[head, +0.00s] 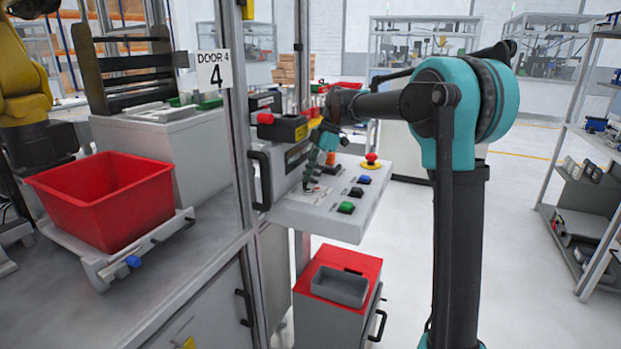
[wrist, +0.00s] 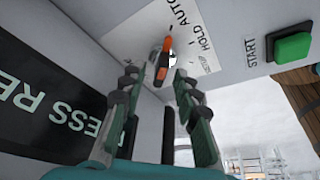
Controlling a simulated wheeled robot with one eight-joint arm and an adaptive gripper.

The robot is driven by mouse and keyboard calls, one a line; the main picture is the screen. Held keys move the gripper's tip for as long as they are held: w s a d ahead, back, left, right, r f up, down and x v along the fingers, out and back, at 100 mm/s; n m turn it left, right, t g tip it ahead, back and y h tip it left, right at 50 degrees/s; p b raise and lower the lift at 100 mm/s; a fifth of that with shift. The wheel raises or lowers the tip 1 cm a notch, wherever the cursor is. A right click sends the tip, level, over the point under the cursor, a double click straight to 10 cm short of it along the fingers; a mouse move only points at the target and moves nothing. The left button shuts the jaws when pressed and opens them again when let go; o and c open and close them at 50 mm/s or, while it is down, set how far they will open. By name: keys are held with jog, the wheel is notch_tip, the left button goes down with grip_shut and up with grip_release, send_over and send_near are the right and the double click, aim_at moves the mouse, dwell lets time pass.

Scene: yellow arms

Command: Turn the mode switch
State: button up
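The mode switch (wrist: 163,62) is an orange-and-dark knob on a white label plate (wrist: 195,45) with HOLD and AUTO lettering in the wrist view. My gripper (wrist: 156,77) is open, with its two teal-and-dark fingers apart and their tips just short of, or level with, the knob on either side. I cannot tell whether either finger touches it. In the head view my gripper (head: 310,183) points down at the left part of the sloping grey control panel (head: 322,220) and hides the knob.
A green START button (wrist: 292,47) sits right of the switch plate in the wrist view. A dark display (wrist: 50,110) is at left. The head view shows a red emergency stop (head: 371,159) and blue (head: 364,180) and green (head: 346,208) buttons. A door post (head: 240,120) stands left.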

jog(key=v, duration=1.2)
